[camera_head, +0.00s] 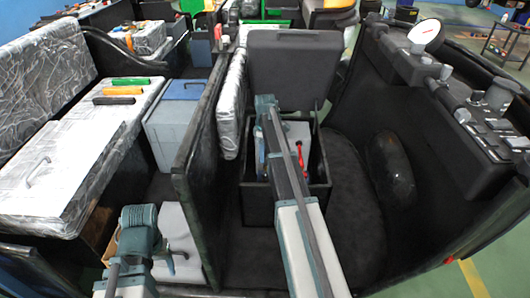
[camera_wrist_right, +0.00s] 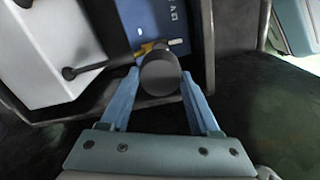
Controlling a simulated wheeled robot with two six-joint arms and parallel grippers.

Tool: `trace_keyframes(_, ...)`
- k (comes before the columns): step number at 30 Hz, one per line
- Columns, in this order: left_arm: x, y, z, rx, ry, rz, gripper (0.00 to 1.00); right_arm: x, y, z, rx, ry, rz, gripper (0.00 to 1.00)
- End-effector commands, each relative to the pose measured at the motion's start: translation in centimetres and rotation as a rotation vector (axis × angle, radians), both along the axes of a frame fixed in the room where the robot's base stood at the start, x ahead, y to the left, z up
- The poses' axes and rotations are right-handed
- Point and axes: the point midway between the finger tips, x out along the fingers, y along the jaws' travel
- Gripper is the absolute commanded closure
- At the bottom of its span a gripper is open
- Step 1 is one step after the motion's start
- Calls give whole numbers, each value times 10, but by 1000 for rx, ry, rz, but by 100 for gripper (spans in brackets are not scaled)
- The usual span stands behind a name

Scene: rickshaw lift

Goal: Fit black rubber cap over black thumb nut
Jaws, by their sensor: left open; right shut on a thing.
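The black rubber cap (camera_wrist_right: 160,74) is a dark rounded cylinder between the two blue fingers of my right gripper (camera_wrist_right: 160,92) in the right wrist view. The gripper is shut on it and holds it in front of a blue panel. Just behind the cap is a small yellow part (camera_wrist_right: 145,48) with a pale pin. A dark rod ends in a round black knob (camera_wrist_right: 68,73) at the left; I cannot tell whether it is the thumb nut. In the head view my right arm reaches into an open black box and hides the cap. My left gripper (camera_head: 176,260) is open, low at the left.
The black box (camera_head: 258,205) has its lid (camera_head: 290,68) raised behind it and a white-and-blue unit with a red part (camera_head: 300,153) inside. A dark partition (camera_head: 203,150) stands between my arms. A control panel (camera_head: 460,110) rises at the right.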

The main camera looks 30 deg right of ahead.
Motion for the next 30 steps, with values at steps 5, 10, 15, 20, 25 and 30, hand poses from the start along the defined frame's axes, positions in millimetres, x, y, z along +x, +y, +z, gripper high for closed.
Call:
trace_keyframes(5, 0, 0, -23, 0, 0, 0, 29, 0, 0, -23, 0, 0, 0, 90)
trace_keyframes(10, 0, 0, -39, 0, 0, 0, 29, 0, 0, -39, 0, 0, 0, 90)
trace_keyframes(15, 0, 0, -54, 0, 0, 0, 29, 0, 0, -54, 0, 0, 0, 90)
trace_keyframes(20, 0, 0, -61, 0, 0, 0, 29, 0, 0, -61, 0, 0, 0, 90)
trace_keyframes(25, 0, 0, -61, 0, 0, 0, 29, 0, 0, -61, 0, 0, 0, 90)
trace_keyframes(30, 0, 0, -61, 0, 0, 0, 29, 0, 0, -61, 0, 0, 0, 90)
